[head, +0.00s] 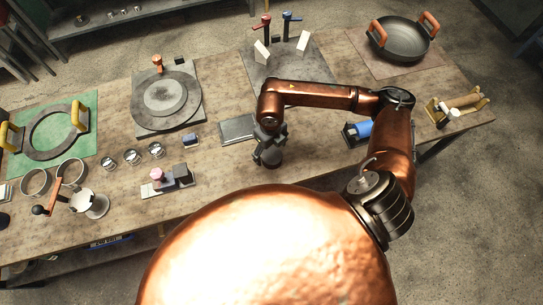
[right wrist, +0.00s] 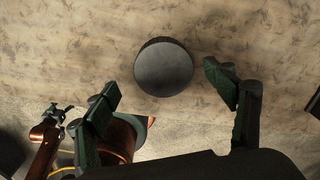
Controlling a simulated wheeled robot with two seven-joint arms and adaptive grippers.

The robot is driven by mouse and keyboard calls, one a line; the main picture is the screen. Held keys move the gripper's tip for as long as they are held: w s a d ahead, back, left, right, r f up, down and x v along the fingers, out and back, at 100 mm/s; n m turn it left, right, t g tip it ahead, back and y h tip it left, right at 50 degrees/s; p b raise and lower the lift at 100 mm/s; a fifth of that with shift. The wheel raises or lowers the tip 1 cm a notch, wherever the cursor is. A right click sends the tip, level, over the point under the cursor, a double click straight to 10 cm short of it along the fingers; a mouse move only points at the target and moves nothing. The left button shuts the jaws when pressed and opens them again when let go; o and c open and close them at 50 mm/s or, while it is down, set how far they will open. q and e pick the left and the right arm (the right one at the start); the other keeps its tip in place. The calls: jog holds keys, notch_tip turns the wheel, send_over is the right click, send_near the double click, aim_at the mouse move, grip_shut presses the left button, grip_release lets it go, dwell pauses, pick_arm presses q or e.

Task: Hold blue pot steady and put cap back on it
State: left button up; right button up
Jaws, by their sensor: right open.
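My right gripper (head: 268,158) is over the middle of the workbench, pointing down. In the right wrist view its two dark green fingers (right wrist: 161,78) are apart and empty. A dark grey round thing with a flat top (right wrist: 164,67) shows between and beyond the fingertips, apart from both; I cannot tell if it is the cap. I cannot tell which, if either, is the blue pot.
A grey plate (head: 238,130) lies just left of the gripper. Round turntable (head: 166,96), yellow-handled ring (head: 47,133), small cups (head: 132,157) and a pink-topped block (head: 157,175) are to the left. A pan (head: 400,40) is at back right. The bench front is bare near the gripper.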

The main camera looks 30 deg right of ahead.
aim_at(272, 156)
jog(key=f, duration=0.2)
jog(key=f+p, duration=0.1)
jog(key=f, duration=0.1)
jog(key=shift+s+d+f, duration=0.1)
jog(key=shift+d, duration=0.15)
jog(key=shift+f, duration=0.5)
pick_arm(q)
jog(key=shift+s+r, duration=0.5)
jog(key=shift+s, duration=0.3)
pick_arm(e)
jog(key=shift+c, duration=0.4)
pick_arm(q)
jog(key=shift+w, duration=0.2)
pick_arm(e)
jog(key=c, duration=0.9)
